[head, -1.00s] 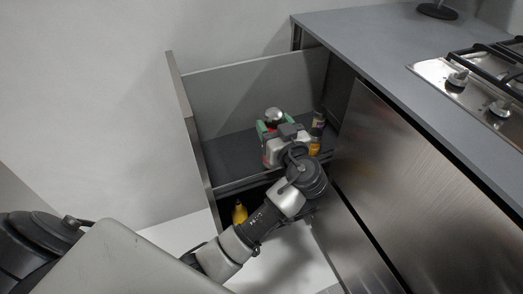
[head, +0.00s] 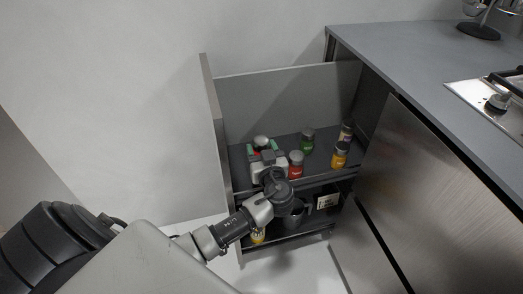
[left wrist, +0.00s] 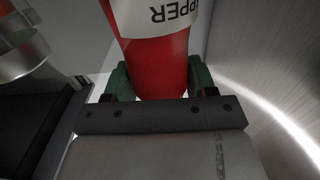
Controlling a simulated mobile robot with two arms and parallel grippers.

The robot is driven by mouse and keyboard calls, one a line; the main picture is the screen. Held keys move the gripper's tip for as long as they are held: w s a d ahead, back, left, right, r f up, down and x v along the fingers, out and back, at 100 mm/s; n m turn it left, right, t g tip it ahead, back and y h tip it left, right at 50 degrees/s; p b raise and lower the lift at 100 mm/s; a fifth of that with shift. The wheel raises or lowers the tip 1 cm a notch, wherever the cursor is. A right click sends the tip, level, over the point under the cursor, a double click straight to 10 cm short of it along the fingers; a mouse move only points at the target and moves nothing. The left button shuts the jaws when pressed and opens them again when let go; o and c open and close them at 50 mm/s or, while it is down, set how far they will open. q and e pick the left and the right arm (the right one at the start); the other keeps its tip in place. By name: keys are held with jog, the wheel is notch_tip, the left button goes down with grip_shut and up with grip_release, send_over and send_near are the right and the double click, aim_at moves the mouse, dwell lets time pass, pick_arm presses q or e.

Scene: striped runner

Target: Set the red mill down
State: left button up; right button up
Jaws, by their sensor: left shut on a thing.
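My left gripper (head: 265,154) is shut on the red mill (head: 261,141), at the left part of the upper shelf (head: 237,182) of the pull-out drawer. In the head view mostly the mill's silver top shows, with a little red; the gripper hides the rest. In the left wrist view the mill's red body (left wrist: 158,65) with a white label reading part of "PEPPER" stands between the green fingertips (left wrist: 159,84). I cannot tell whether its base touches the shelf. My right gripper is not in view.
A red jar (head: 296,165) stands close right of the gripper. A green jar (head: 307,141), a yellow jar (head: 340,154) and a dark-labelled jar (head: 346,132) stand further right. The lower shelf holds a yellow bottle (head: 257,237) and a dark cup (head: 294,217). The front panel (head: 214,125) bounds the left.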

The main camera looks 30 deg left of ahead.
pick_arm(q)
jog(key=shift+r, duration=0.1)
jog(key=o, duration=1.3)
jog(key=shift+d, duration=0.1)
jog(key=v, duration=1.1)
jog(key=s+a+f+m+g+h, duration=0.1)
jog(key=s+f+m+g+h, duration=0.45)
jog(key=s+f, duration=0.35)
jog(key=s+d+r+m+g+h, duration=0.1)
jog(key=s+d+m+g+h, duration=0.2)
jog(key=s+m+h, duration=0.3)
jog(key=s+d+h, duration=0.1)
jog(key=s+h, duration=0.1)
jog(key=s, duration=0.3)
